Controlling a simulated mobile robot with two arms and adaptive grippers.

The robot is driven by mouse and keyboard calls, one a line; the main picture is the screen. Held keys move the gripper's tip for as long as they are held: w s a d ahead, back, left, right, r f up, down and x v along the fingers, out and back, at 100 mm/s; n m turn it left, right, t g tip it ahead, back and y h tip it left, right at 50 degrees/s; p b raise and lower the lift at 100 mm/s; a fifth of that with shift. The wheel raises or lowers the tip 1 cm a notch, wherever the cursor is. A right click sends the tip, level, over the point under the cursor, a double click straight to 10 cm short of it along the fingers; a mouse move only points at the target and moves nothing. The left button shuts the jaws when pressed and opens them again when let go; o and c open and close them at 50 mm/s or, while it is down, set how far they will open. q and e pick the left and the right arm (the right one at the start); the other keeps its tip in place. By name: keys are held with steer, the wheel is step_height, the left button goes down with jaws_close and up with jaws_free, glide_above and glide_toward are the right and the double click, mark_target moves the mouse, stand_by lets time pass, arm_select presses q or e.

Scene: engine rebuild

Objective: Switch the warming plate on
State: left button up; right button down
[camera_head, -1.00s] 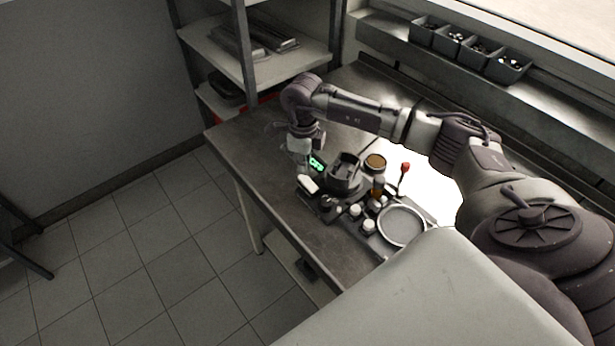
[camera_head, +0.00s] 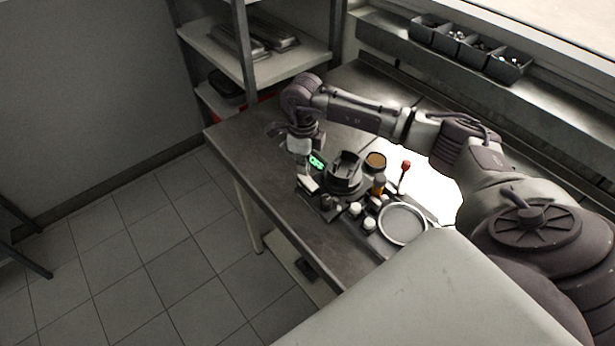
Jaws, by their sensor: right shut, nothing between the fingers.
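The warming plate (camera_head: 344,186) appears to be the dark round unit on the workbench, with a dark fixture on top. A small display (camera_head: 316,161) beside it glows green and seems to read OFF. My right gripper (camera_head: 305,174) points down at the left side of the display, close above a pale block-like part (camera_head: 308,185). It is shut and empty; I cannot tell whether its tips touch anything. The switch itself cannot be made out and may be hidden by the gripper. My left gripper is not in view.
A round grey dish (camera_head: 402,224), small white-capped bottles (camera_head: 369,224), an amber bottle (camera_head: 378,184), a brown-topped jar (camera_head: 375,161) and a red-knobbed lever (camera_head: 404,167) crowd the bench right of the plate. The bench's left end (camera_head: 240,137) is clear. Shelving (camera_head: 246,60) stands behind.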

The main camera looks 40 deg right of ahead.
steer(key=shift+f+b, duration=0.75)
steer(key=shift+f, duration=0.2)
steer(key=shift+r, duration=0.1)
steer(key=shift+r+p, duration=2.1)
steer(key=shift+r, duration=1.4)
steer(key=shift+f, duration=0.1)
